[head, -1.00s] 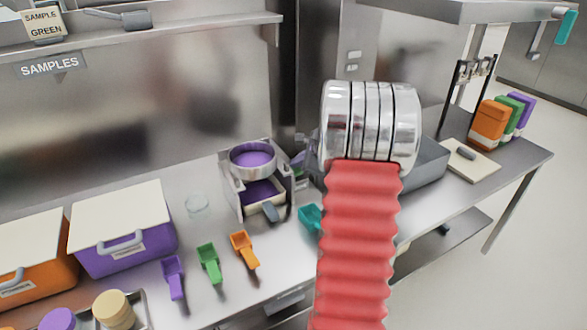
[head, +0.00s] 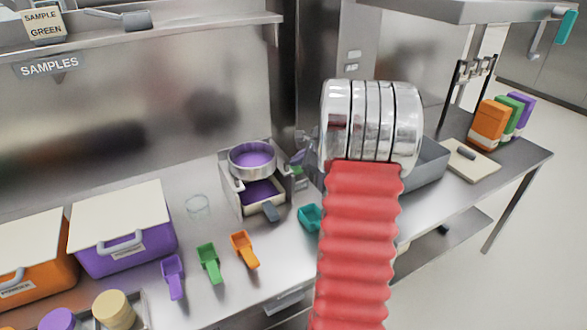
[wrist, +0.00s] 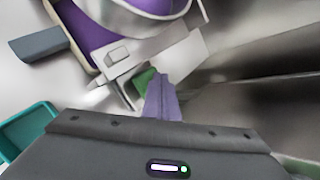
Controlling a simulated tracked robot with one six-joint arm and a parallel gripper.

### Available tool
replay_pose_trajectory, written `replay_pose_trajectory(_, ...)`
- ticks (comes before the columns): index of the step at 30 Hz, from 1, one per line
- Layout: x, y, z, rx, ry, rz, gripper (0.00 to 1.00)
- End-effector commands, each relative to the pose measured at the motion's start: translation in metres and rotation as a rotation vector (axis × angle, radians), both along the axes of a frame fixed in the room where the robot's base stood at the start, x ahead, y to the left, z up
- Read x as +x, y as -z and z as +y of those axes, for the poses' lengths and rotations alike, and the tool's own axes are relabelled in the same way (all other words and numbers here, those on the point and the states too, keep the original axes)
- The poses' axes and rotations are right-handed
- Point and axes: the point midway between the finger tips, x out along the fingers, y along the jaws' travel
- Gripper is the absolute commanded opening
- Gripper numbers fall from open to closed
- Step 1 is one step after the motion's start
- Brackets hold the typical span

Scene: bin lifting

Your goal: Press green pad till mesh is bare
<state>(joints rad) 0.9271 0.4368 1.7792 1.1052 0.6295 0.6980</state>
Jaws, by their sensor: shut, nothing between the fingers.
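The sieve (head: 231,164) is a round metal ring on a pale shaker stand. Purple powder (head: 254,159) covers the mesh that I can see. Below it a drawer tray (head: 237,200) with a grey handle also holds purple powder. The green pad (wrist: 144,78) is on the stand's right side, partly hidden behind my gripper. My gripper (wrist: 158,82) has purple fingers, shut and empty, with the tips over the pad. I cannot tell whether they touch it. In the head view my gripper (head: 301,157) shows beside the stand, mostly hidden by my arm.
Purple (head: 172,275), green (head: 209,262), orange (head: 244,250) and teal (head: 309,217) scoops lie in front of the stand. A clear dish (head: 198,206) is left of it. A grey bin (head: 427,165) stands to the right. Purple (head: 125,232) and orange (head: 40,262) bins are at left.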

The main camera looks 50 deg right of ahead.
Motion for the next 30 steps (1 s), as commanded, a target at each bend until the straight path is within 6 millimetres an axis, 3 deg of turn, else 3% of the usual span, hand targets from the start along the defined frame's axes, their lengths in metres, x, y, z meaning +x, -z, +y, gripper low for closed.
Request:
replay_pose_trajectory(20,0.0,-0.014,0.0,-0.003,0.0,-0.001,0.0)
replay_pose_trajectory(30,0.0,-0.037,0.0,-0.003,0.0,-0.002,0.0)
